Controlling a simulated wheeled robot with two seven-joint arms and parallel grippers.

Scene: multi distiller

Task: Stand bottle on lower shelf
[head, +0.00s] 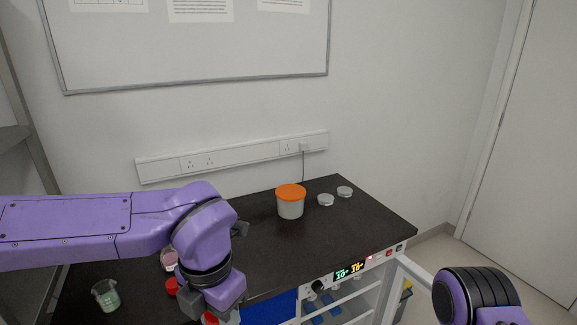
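My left arm reaches in from the left, and its gripper (211,314) points down at the front edge of the black bench, cut off by the bottom of the picture. A small red piece, perhaps a bottle cap (210,318), shows between its fingers. The rest of that thing is out of view, and I cannot tell whether the fingers grip it. Another red cap (172,286) shows just left of the gripper, partly hidden. Below the bench, a white-framed lower shelf (345,308) shows in part. My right arm is at the lower right; its gripper is out of view.
A white tub with an orange lid (290,201) and two small silver dishes (326,200) stand on the bench (258,248). A beaker (106,296) with pale green contents and a pink-labelled jar (169,260) stand at left. A lit display panel (349,271) runs along the front edge.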

